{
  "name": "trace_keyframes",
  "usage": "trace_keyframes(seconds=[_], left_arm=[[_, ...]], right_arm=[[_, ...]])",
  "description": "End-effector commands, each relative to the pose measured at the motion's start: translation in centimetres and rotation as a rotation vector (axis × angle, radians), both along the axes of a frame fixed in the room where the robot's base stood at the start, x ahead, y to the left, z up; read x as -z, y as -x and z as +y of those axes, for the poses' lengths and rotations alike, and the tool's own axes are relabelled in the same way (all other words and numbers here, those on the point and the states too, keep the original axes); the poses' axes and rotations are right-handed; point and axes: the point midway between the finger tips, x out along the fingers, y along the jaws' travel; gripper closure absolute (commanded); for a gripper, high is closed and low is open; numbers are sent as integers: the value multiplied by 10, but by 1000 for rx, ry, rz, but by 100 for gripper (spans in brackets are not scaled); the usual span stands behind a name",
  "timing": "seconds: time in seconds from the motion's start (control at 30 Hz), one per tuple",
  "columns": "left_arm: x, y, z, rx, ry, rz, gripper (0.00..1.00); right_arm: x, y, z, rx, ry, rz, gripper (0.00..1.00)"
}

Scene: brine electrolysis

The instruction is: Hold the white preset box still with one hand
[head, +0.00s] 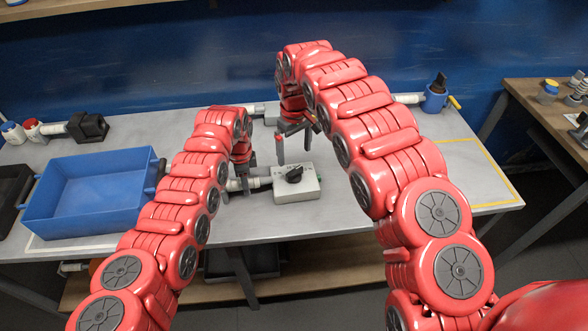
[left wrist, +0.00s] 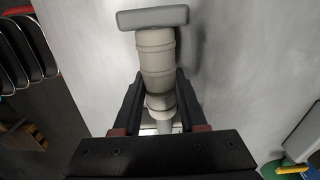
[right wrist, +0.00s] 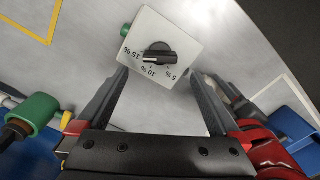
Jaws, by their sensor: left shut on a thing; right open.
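The white preset box (head: 297,190) stands on the grey table in the head view, with a black knob (head: 294,174) on top. The right wrist view shows its top face (right wrist: 180,38), with a knob (right wrist: 157,56) and printed percent marks.
A blue bin (head: 90,190) stands at the left. A black device with a similar pale handle (head: 88,127) is behind it. A blue cup (head: 436,98) stands at the back right. The table right of the box is clear. A side table (head: 540,100) is further right.

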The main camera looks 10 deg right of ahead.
Motion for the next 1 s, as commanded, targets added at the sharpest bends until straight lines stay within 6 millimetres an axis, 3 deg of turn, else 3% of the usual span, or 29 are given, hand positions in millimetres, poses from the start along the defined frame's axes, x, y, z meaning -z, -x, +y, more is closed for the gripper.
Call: trace_keyframes(seconds=[0.1,0.3,0.63,0.67,0.7,0.83,1.0], left_arm=[[0,0,0,0,0,-1,100],[0,0,0,0,0,-1,100],[0,0,0,0,0,-1,100],[0,0,0,-1,0,-1,53],[0,0,0,-1,0,-1,46],[0,0,0,0,0,-1,24],[0,0,0,0,0,0,24]], right_arm=[[-17,-3,-1,3,0,-8,0],[-32,-1,-1,2,0,-4,0],[-34,0,0,1,0,-1,0],[-34,0,0,1,0,-1,0],[-34,0,0,1,0,-1,0],[-34,0,0,1,0,-1,0],[-34,0,0,1,0,-1,0]])
